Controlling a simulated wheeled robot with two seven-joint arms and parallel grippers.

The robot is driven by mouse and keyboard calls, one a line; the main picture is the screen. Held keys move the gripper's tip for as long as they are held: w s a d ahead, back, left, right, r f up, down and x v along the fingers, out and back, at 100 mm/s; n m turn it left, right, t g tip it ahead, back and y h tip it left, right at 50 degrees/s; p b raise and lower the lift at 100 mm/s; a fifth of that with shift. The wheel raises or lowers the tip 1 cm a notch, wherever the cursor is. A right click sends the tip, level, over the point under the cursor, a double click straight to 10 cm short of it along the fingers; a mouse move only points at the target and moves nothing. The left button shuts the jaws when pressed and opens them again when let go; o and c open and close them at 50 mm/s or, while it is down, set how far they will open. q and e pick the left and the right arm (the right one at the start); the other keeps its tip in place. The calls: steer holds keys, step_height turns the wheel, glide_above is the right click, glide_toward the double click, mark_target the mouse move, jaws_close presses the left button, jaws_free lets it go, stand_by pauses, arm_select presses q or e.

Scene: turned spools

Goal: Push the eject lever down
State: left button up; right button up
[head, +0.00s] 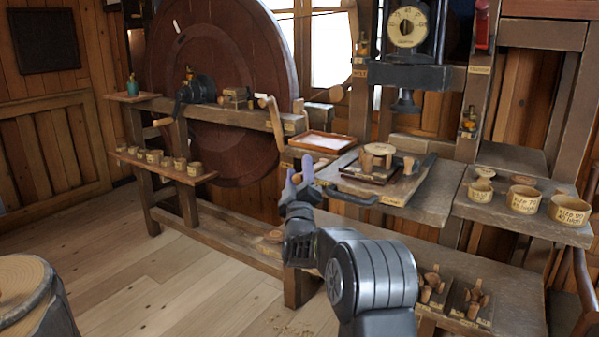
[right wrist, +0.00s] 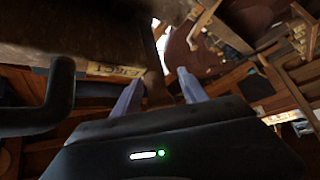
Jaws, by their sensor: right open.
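My right gripper (head: 299,170) is open and empty, with two pale violet fingers pointing up in front of the bench. In the right wrist view its fingers (right wrist: 158,80) are spread with nothing between them. A black bent bar handle (head: 350,197) sticks out from the front of the middle bench, just right of the gripper and apart from it. It shows large at the left of the right wrist view (right wrist: 62,90), near a small tan label (right wrist: 115,70) whose words I cannot read surely. I cannot tell for certain that this bar is the eject lever. My left gripper is not in view.
A wooden tray (head: 322,142) sits behind the gripper. A turned wooden piece (head: 377,152) stands on the middle bench under a press (head: 405,75). Labelled bowls (head: 570,210) stand on the right shelf. A large wooden wheel (head: 215,60) stands left.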

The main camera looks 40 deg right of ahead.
steer(key=v, duration=0.7)
steer(key=shift+s+a+f, duration=0.2)
steer(key=shift+s+a, duration=0.05)
stand_by(0.5)
